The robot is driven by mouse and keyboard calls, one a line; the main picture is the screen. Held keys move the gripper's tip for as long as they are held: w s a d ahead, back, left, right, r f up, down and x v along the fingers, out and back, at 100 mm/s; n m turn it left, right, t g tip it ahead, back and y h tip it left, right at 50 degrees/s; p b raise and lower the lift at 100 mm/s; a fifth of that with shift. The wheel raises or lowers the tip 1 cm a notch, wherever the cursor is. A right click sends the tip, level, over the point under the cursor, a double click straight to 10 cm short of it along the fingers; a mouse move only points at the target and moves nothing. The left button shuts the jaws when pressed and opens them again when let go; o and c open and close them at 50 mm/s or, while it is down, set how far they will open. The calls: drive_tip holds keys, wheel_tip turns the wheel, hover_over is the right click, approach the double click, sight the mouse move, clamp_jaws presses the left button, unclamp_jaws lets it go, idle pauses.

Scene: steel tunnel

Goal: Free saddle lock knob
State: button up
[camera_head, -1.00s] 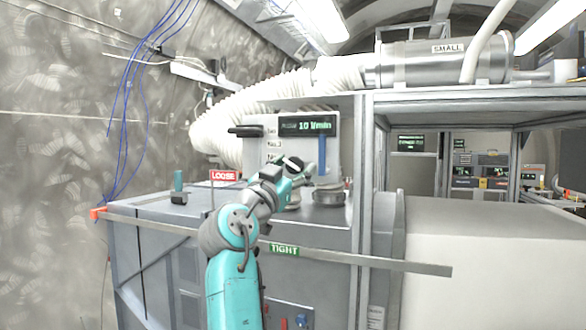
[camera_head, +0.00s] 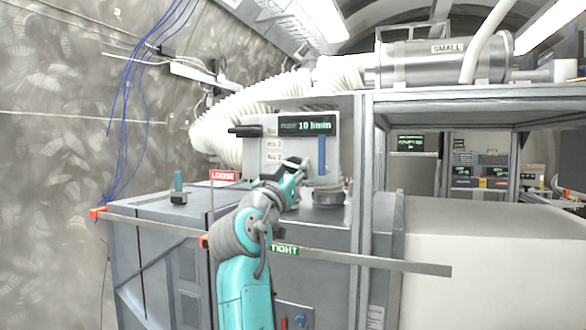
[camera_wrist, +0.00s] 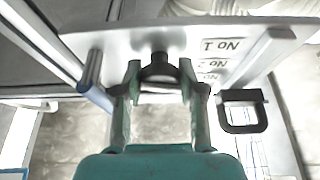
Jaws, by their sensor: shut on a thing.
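A pale upright panel (camera_head: 262,150) with a flow display carries a dark knob (camera_wrist: 158,70) on its face. My gripper (camera_wrist: 160,92) is shut around this knob in the wrist view, one teal finger on each side. In the head view my gripper (camera_head: 296,170) is at the lower middle of the panel, and its fingers and wrist partly hide the knob. No label names this knob as the saddle lock. A LOOSE tag (camera_head: 223,176) stands left of my arm, and a TIGHT tag (camera_head: 285,250) is on the front bar.
A black handle (camera_head: 245,131) juts from the panel's left side; it also shows in the wrist view (camera_wrist: 241,112). A blue strip (camera_head: 322,155) stands just right of my gripper. A long bar (camera_head: 390,263) crosses before the grey cabinet (camera_head: 150,232).

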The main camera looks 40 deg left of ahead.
drive_tip(key=n+g+y, duration=0.1)
drive_tip(key=n+y, duration=0.1)
drive_tip(key=n, duration=0.2)
drive_tip(key=n+g+y, duration=0.1)
drive_tip(key=n+y, duration=0.1)
drive_tip(key=n, duration=0.2)
drive_tip(key=shift+d, duration=0.15)
drive_tip(key=n+g+y, duration=0.1)
drive_tip(key=n, duration=0.2)
drive_tip(key=n+g, duration=0.1)
drive_tip(key=n, duration=0.2)
drive_tip(key=shift+r+y, duration=0.1)
drive_tip(key=shift+y, duration=0.3)
drive_tip(key=n+g, duration=0.2)
drive_tip(key=n, duration=0.3)
drive_tip(key=n+g, duration=0.1)
drive_tip(key=n, duration=0.3)
drive_tip(key=shift+g, duration=0.3)
drive_tip(key=shift+w+n, duration=0.1)
drive_tip(key=shift+n, duration=0.3)
drive_tip(key=o, duration=1.1)
drive_tip(key=shift+o, duration=0.2)
drive_tip(key=shift+d+r, duration=0.1)
